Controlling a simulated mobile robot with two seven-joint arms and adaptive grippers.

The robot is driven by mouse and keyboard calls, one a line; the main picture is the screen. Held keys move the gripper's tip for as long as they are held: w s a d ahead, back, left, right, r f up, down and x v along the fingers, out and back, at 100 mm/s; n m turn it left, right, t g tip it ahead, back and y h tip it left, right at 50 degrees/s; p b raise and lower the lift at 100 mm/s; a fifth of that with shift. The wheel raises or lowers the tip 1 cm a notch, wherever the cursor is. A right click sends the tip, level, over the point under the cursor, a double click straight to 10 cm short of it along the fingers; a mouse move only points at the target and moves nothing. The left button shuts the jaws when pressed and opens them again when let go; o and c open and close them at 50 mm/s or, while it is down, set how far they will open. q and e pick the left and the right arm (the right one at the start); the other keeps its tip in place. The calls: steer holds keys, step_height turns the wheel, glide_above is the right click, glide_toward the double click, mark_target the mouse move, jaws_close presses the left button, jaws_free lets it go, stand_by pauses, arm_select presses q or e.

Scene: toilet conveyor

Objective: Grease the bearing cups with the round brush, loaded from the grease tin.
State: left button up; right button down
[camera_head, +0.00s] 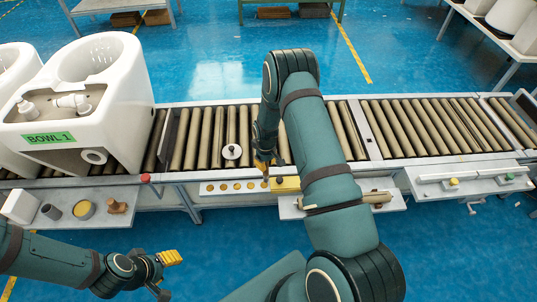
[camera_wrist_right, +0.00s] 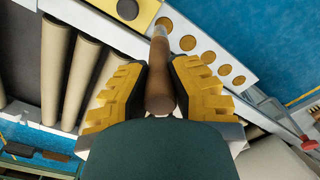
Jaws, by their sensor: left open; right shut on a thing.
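A pale strip with a row of several round bearing cups (camera_head: 237,186) lies along the conveyor's near side. The row also shows in the right wrist view (camera_wrist_right: 207,57). My right gripper (camera_wrist_right: 160,88) is shut on the brown handle of the round brush (camera_wrist_right: 160,72). The brush points down at the end of the row nearest the yellow block, its tip over or in a cup; I cannot tell if it touches. A round tin with yellow content, apparently the grease tin (camera_head: 83,209), stands on the left tray. My left gripper (camera_head: 168,272) is open and empty, in front of the conveyor.
A white toilet labelled BOWL 1 (camera_head: 95,100) stands on the conveyor at left. A yellow block (camera_head: 286,184) is beside the strip's right end. The left tray also holds a grey cup (camera_head: 51,211) and a wooden piece (camera_head: 116,206).

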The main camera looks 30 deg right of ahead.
steer(key=shift+s+r+p, duration=0.15)
steer(key=shift+r+p, duration=1)
steer(key=shift+r, duration=1.4)
arm_select(q)
steer(key=r, duration=0.1)
steer(key=s, duration=0.1)
steer(key=r, duration=0.1)
steer(key=shift+s+d+r, duration=0.25)
steer(key=shift+s+r, duration=0.05)
steer(key=shift+w, duration=0.1)
arm_select(e)
steer(key=shift+d, duration=0.1)
